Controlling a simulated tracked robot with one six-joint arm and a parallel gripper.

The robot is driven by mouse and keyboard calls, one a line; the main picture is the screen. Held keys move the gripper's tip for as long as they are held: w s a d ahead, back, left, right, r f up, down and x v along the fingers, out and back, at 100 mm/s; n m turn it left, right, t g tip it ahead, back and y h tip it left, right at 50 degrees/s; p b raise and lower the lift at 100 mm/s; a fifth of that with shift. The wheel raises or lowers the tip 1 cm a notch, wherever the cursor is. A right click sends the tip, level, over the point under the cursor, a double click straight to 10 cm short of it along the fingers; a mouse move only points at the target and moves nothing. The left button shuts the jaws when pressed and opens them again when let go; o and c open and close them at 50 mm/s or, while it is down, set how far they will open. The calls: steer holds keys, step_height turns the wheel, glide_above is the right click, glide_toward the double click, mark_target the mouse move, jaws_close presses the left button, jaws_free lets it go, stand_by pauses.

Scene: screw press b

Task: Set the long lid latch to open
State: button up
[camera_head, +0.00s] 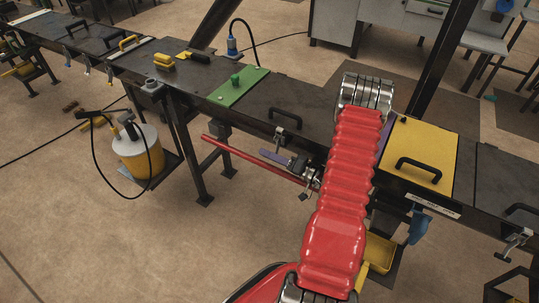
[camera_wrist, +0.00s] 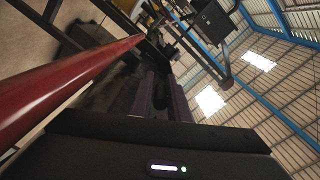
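My gripper (camera_wrist: 165,82) shows in the wrist view as dark purple fingers close together. A dark shape lies between or just beyond them, so I cannot tell whether they are open. In the head view a purple finger (camera_head: 273,157) points left below the bench's front edge, with the rest partly behind my red arm. A metal latch (camera_head: 281,136) sits on the front edge below a dark lid with a black handle (camera_head: 286,117), just above my gripper. I cannot tell whether this is the long lid latch, its setting, or whether my gripper touches it.
A long red bar (camera_head: 255,160) runs close by my gripper; it also crosses the left of the wrist view (camera_wrist: 65,85). A yellow lid (camera_head: 420,150) lies right of my arm. Another latch (camera_head: 515,242) is far right.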

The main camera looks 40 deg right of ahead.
jaws_close()
steer(key=shift+d+f, duration=0.1)
steer(key=shift+d, duration=0.15)
steer(key=shift+a, duration=0.15)
steer(key=shift+s, duration=0.1)
